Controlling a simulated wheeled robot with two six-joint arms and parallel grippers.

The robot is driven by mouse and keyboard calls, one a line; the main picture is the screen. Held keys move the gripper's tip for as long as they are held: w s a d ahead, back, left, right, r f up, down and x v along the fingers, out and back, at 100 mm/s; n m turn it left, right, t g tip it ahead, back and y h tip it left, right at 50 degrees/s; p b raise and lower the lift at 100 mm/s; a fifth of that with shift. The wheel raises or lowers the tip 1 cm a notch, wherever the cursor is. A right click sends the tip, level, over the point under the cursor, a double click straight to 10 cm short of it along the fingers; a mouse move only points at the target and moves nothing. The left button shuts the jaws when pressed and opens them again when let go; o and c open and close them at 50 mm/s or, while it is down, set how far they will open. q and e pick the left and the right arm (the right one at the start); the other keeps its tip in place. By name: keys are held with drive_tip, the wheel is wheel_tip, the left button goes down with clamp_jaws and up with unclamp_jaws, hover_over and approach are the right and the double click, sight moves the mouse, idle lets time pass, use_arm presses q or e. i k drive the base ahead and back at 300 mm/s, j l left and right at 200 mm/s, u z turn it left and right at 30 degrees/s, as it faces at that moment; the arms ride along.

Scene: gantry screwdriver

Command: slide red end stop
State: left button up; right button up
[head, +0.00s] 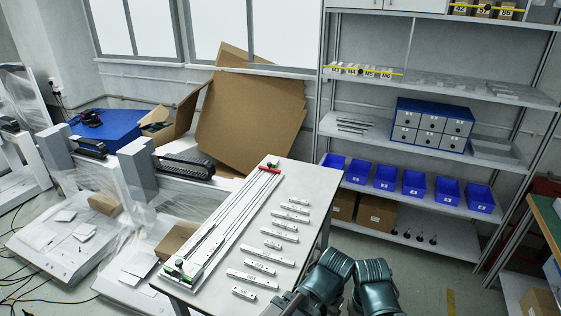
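A red end stop (269,169) sits across the far end of a long pale rail assembly (225,222) on the white table. The rail runs diagonally from the table's near left to its far edge. At its near end is a green and dark fitting (172,268). Dark teal links of my two arms show at the bottom, right of the table's near part and well away from the red end stop. I make out no gripper fingers on either arm.
Several labelled white blocks (261,267) lie in a row right of the rail on the table (313,172). Large cardboard (250,110) leans behind it. Shelving with blue bins (413,183) stands at right. Plastic-wrapped machinery (150,175) is at left.

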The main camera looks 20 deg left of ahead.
sight(269, 164)
drive_tip(key=i+l+u, duration=0.3)
drive_tip(key=i+l, duration=0.5)
drive_tip(key=i, duration=0.15)
drive_tip(key=i+l+u, duration=0.3)
drive_tip(key=i+l, duration=0.55)
drive_tip(key=l, duration=0.15)
